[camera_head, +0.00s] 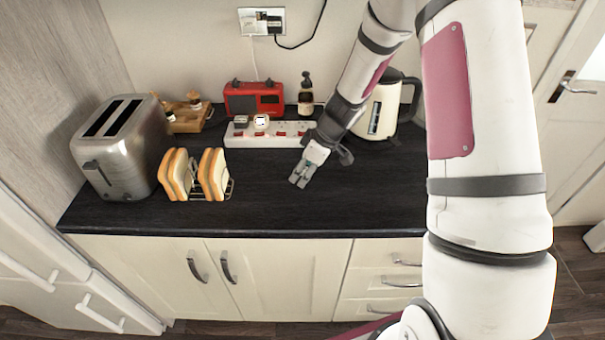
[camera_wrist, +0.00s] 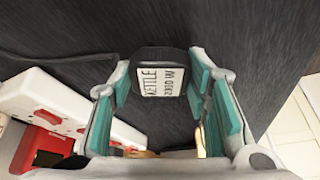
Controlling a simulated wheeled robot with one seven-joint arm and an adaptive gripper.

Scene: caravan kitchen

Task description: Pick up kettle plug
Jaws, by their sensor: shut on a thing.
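The kettle plug (camera_wrist: 161,82) is black with a white label reading "KETTLE", and a second line on it is harder to read. It sits between the teal-padded fingers of my gripper (camera_wrist: 160,92) in the wrist view, and the gripper is shut on it. A dark cable runs off to the left from the plug's side. In the head view my gripper (camera_head: 299,180) points down over the middle of the dark worktop (camera_head: 330,215), and I cannot make out the plug there. The cream and black kettle (camera_head: 383,112) stands behind my forearm, partly hidden.
A white power strip (camera_head: 285,141) with plugs at its left end lies behind my gripper. Behind it stand a red radio (camera_head: 254,98) and a dark bottle (camera_head: 306,97). A toast rack with bread (camera_head: 212,174) and a steel toaster (camera_head: 122,148) are left. The front worktop is clear.

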